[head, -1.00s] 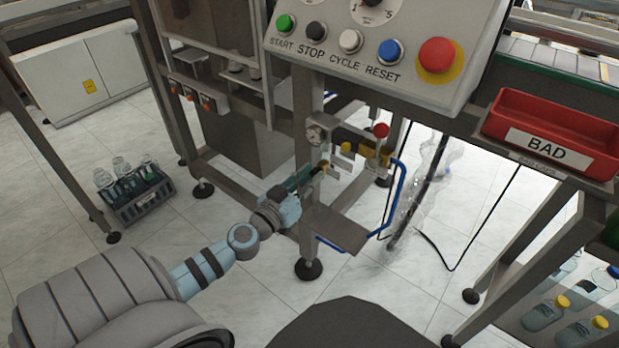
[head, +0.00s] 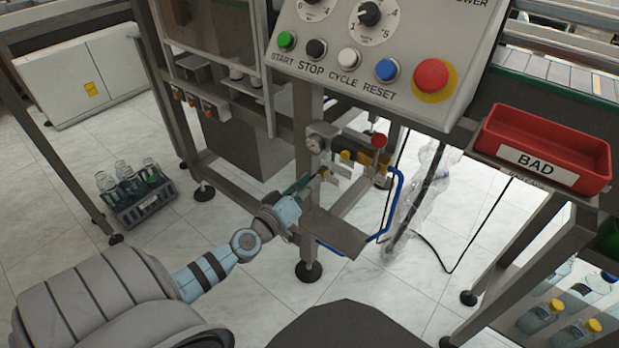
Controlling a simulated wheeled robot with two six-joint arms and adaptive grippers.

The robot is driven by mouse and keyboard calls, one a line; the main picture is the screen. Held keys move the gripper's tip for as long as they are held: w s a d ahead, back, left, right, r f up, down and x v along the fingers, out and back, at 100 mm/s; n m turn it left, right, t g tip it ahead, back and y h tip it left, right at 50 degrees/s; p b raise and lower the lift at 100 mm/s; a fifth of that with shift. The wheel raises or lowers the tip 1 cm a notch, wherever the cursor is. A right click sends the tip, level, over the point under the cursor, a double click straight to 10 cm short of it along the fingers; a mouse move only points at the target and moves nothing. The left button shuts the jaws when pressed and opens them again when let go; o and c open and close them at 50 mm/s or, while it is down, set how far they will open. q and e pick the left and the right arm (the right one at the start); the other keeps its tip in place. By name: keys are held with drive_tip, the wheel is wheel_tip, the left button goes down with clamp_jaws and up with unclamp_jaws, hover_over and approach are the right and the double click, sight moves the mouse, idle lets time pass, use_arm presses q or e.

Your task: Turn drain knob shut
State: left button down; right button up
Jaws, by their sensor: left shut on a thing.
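My left gripper (head: 312,180) reaches in to the air unit under the control panel. It is shut on a small brass-coloured knob (head: 323,173), which I take for the drain knob. The fingers and the metal parts around hide most of it, and I cannot tell how far it is turned. The unit has a round gauge (head: 316,142), a yellow knob (head: 345,156) and a red ball handle (head: 379,141) to the right. My right gripper is not in view.
A metal shelf plate (head: 338,233) and a blue hose (head: 393,195) lie right of my left gripper. The control panel (head: 390,50) overhangs above. A red BAD bin (head: 545,135) stands right. A bottle crate (head: 140,203) stands on the floor at left.

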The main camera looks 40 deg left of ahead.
use_arm(q)
drive_tip(key=shift+f+n+h, duration=0.1)
drive_tip(key=shift+n+h, duration=0.2)
drive_tip(key=shift+n, duration=5.1)
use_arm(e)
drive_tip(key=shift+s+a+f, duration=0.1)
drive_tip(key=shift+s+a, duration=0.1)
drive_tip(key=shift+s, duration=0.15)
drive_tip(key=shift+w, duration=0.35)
use_arm(q)
drive_tip(key=c, duration=1.4)
unclamp_jaws()
drive_tip(key=shift+c, duration=0.2)
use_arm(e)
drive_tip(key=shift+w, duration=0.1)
